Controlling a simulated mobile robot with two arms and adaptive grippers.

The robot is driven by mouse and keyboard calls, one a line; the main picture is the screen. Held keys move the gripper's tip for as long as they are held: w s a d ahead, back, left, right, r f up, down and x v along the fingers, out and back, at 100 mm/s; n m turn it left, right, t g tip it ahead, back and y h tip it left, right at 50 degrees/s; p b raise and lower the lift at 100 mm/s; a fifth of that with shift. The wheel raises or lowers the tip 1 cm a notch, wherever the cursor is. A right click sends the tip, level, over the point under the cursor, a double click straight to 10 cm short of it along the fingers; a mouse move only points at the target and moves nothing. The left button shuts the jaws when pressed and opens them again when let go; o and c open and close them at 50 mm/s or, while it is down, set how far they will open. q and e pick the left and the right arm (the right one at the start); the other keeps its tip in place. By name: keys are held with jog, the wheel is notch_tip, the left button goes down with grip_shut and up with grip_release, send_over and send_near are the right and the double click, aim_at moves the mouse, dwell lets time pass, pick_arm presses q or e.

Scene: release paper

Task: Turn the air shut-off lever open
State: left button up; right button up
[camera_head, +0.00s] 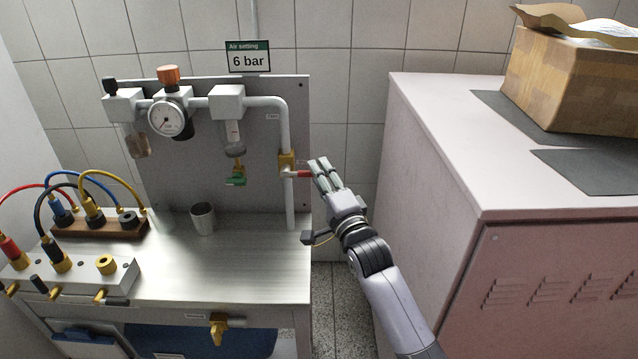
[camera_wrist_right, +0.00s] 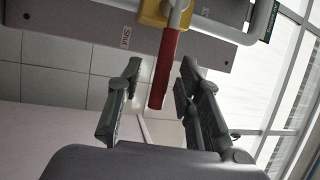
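The air shut-off lever has a red handle (camera_head: 303,174) that points sideways to the right from a brass valve (camera_head: 287,161) on the vertical grey pipe. My right gripper (camera_head: 320,168) is at the handle's right end, with its fingers pointing toward the valve. In the right wrist view, the red handle (camera_wrist_right: 165,68) reaches in between the fingers of the open right gripper (camera_wrist_right: 160,74). Gaps show on both sides, and no finger appears to touch it. The brass valve (camera_wrist_right: 154,12) is at the top there. My left gripper is not in view.
A "Shut" label (camera_wrist_right: 125,37) is on the panel beside the valve. A pressure gauge (camera_head: 166,118) and a green-tipped drain (camera_head: 236,180) are on the left. A metal cup (camera_head: 203,218) stands on the bench. A large pinkish cabinet (camera_head: 430,150) stands close on the right.

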jog(key=shift+w+a+r, duration=0.1)
jog(key=shift+w+a, duration=0.1)
jog(key=shift+w, duration=0.25)
jog(key=shift+c, duration=0.6)
grip_shut()
